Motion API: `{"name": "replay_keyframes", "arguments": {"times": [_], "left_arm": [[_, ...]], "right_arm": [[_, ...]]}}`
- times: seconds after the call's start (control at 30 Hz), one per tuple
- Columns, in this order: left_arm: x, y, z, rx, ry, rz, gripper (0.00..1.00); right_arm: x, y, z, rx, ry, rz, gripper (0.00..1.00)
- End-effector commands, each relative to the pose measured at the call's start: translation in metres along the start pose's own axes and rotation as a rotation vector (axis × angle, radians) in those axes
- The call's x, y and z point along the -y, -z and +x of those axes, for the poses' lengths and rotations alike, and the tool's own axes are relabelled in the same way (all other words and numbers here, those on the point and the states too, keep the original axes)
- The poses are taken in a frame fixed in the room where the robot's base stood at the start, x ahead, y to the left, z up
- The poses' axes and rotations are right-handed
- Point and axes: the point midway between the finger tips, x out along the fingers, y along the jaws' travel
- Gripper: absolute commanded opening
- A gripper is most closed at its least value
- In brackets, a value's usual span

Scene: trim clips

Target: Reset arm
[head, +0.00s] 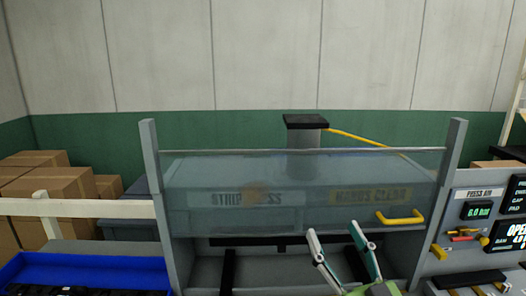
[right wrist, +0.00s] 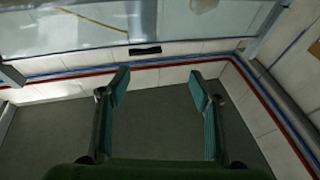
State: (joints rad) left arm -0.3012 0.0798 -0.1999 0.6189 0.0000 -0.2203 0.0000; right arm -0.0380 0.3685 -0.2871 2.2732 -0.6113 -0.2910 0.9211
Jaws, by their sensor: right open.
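My right gripper (head: 332,238) stands in front of the press station at the lower middle of the head view. Its two fingers are spread apart with nothing between them. In the right wrist view, the same gripper (right wrist: 160,88) shows its fingers wide apart over a bare grey floor. My left gripper is not in view. The press station has a clear guard (head: 300,190) with a yellow handle (head: 400,217) at its lower right. I cannot tell whether the gripper touches anything.
A blue tray (head: 85,268) with dark parts lies at the lower left. Cardboard boxes (head: 45,200) are stacked behind a white rail (head: 90,208). A control panel (head: 480,215) with a 6.0 bar readout stands at the right. Grey posts (head: 154,175) flank the guard.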

Motion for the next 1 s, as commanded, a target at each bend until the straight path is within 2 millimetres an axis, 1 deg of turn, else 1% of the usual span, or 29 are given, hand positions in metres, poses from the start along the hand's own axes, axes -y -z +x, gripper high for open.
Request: {"name": "replay_keyframes", "arguments": {"times": [0.03,0.07,0.1,0.17,0.2,0.27,0.3,0.37,0.4,0.47,0.5,0.57,0.6,0.67,0.7,0.77,0.8,0.83,0.9,0.97,1.0], "left_arm": [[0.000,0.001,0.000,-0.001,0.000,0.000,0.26],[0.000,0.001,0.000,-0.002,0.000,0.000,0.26],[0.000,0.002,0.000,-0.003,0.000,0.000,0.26],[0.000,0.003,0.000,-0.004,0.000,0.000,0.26],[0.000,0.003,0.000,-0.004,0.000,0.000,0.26],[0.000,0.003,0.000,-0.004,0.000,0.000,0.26],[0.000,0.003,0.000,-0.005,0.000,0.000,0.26],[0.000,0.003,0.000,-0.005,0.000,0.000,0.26],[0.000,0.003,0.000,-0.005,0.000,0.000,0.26],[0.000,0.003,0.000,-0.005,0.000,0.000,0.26],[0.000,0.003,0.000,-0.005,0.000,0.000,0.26],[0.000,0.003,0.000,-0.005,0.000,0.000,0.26],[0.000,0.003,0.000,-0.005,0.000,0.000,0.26],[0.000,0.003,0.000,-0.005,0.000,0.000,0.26],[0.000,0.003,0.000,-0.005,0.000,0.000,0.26],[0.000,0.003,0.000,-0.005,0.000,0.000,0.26],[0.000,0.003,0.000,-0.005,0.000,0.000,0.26],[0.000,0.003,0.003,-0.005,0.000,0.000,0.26],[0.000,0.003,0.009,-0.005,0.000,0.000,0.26],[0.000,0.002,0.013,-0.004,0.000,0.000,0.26],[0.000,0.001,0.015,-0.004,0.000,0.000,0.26]], "right_arm": [[-0.017,-0.025,-0.013,0.090,-0.081,0.007,0.58],[-0.026,-0.040,-0.021,0.150,-0.126,0.004,0.58],[-0.038,-0.061,-0.035,0.233,-0.182,0.001,0.58],[-0.051,-0.094,-0.061,0.370,-0.251,-0.006,0.58],[-0.057,-0.116,-0.080,0.466,-0.287,-0.010,0.58],[-0.062,-0.146,-0.114,0.617,-0.328,-0.018,0.58],[-0.063,-0.166,-0.138,0.720,-0.345,-0.021,0.58],[-0.060,-0.190,-0.175,0.868,-0.354,-0.026,0.58],[-0.057,-0.203,-0.199,0.963,-0.350,-0.028,0.58],[-0.049,-0.218,-0.234,1.091,-0.335,-0.028,0.58],[-0.043,-0.226,-0.255,1.168,-0.320,-0.028,0.58],[-0.034,-0.234,-0.284,1.273,-0.292,-0.025,0.58],[-0.027,-0.238,-0.303,1.336,-0.270,-0.023,0.58],[-0.017,-0.242,-0.329,1.427,-0.233,-0.018,0.58],[-0.011,-0.243,-0.345,1.481,-0.208,-0.014,0.58],[0.000,-0.243,-0.369,1.561,-0.165,-0.006,0.58],[0.007,-0.243,-0.385,1.613,-0.133,0.000,0.58],[0.008,-0.252,-0.390,1.629,-0.123,-0.001,0.58],[0.005,-0.279,-0.392,1.630,-0.127,-0.003,0.58],[0.004,-0.299,-0.395,1.635,-0.127,-0.003,0.58],[0.004,-0.313,-0.398,1.639,-0.127,-0.002,0.58]]}}
